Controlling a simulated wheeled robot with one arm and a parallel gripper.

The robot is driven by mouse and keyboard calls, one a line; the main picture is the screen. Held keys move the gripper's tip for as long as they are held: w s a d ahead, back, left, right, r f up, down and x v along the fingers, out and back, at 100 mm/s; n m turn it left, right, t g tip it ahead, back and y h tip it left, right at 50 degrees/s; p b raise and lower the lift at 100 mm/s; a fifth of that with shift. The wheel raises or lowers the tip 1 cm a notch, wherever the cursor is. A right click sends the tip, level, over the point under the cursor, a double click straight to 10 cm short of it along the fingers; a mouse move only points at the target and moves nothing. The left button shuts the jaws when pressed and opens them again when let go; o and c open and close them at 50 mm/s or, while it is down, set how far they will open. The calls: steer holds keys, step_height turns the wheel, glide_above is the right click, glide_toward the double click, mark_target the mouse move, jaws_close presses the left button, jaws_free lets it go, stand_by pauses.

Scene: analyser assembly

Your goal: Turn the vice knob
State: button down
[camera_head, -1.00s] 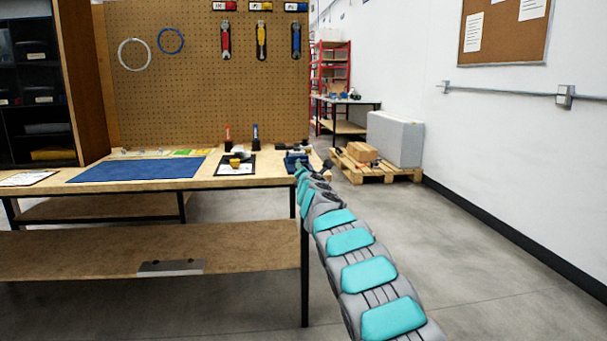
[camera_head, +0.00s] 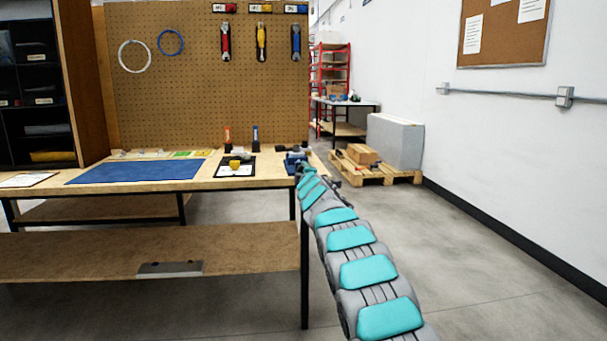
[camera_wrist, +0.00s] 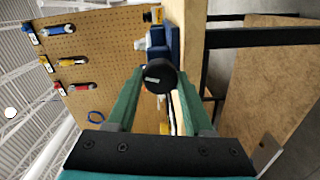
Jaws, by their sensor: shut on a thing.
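The vice (camera_head: 293,158) is a small blue block at the right end of the workbench, partly hidden behind my arm in the head view. In the wrist view its blue body (camera_wrist: 157,46) shows beyond the knob. The vice knob (camera_wrist: 159,76) is a round black disc with a small pale mark on its face. My gripper (camera_wrist: 159,84) has its two green fingers on either side of the knob, shut on it. In the head view the fingers are too small to make out at the end of my arm.
A pegboard (camera_head: 200,90) with tools stands behind. The floor right of the bench is clear, up to a pallet (camera_head: 400,176).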

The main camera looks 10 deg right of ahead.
steer(key=shift+d+m, duration=0.1)
steer(key=shift+m, duration=0.5)
steer(key=shift+c, duration=1.5)
jaws_free()
steer(key=s+b, duration=0.6)
steer(key=s, duration=0.1)
steer(key=shift+s, duration=0.4)
